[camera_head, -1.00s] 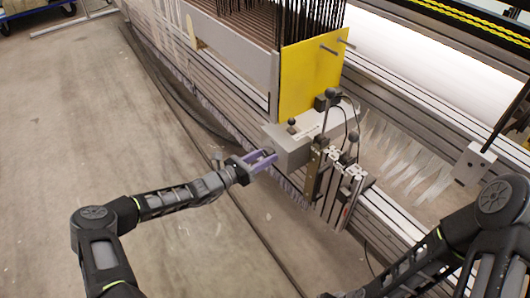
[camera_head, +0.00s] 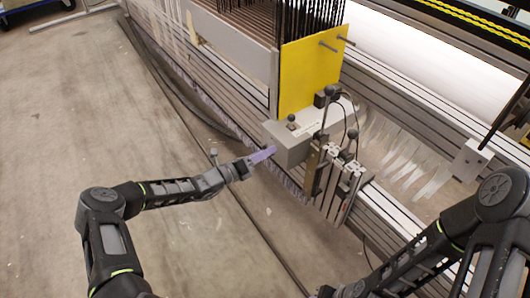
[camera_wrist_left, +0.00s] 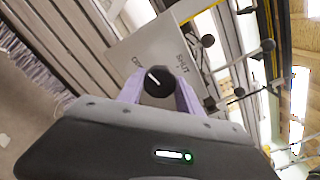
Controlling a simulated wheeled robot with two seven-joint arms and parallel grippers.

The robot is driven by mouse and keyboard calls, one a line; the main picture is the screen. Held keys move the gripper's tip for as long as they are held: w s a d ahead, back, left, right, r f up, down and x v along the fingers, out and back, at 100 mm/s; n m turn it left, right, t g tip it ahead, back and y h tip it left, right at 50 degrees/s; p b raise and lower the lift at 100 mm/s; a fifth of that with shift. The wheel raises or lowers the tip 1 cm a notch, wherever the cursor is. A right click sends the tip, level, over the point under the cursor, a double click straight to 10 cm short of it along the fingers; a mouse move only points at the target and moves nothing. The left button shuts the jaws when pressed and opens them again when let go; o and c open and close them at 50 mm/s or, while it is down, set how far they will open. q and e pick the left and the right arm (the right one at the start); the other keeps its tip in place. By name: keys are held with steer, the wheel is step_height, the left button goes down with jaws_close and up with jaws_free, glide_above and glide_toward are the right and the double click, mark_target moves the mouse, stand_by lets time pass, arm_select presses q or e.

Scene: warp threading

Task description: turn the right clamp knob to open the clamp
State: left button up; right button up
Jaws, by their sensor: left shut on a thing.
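The black clamp knob (camera_wrist_left: 158,81) sits on the face of a grey box, which also shows in the head view (camera_head: 290,151). The face carries printed words, SHUT on the right and one partly hidden on the left that looks like OPEN. The knob's white mark points up-left in the wrist view, towards that left word. My left gripper (camera_head: 272,151) is at the box's near face, its purple fingers on either side of the knob and shut on it. In the head view the knob is hidden. My right arm is at the lower right; its fingers are out of frame.
A yellow plate (camera_head: 309,75) stands behind the box. Black-knobbed levers and metal brackets (camera_head: 318,168) are just right of the box. A slotted metal beam (camera_head: 400,205) runs along the machine. The floor (camera_head: 90,110) at left is clear.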

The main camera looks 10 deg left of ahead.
arm_select(q)
steer(key=shift+f, duration=0.1)
steer(key=o, duration=1.4)
steer(key=shift+c, duration=0.2)
steer(key=p+v, duration=0.1)
steer(key=v, duration=0.6)
steer(key=shift+s+a, duration=0.25)
steer(key=shift+s, duration=0.05)
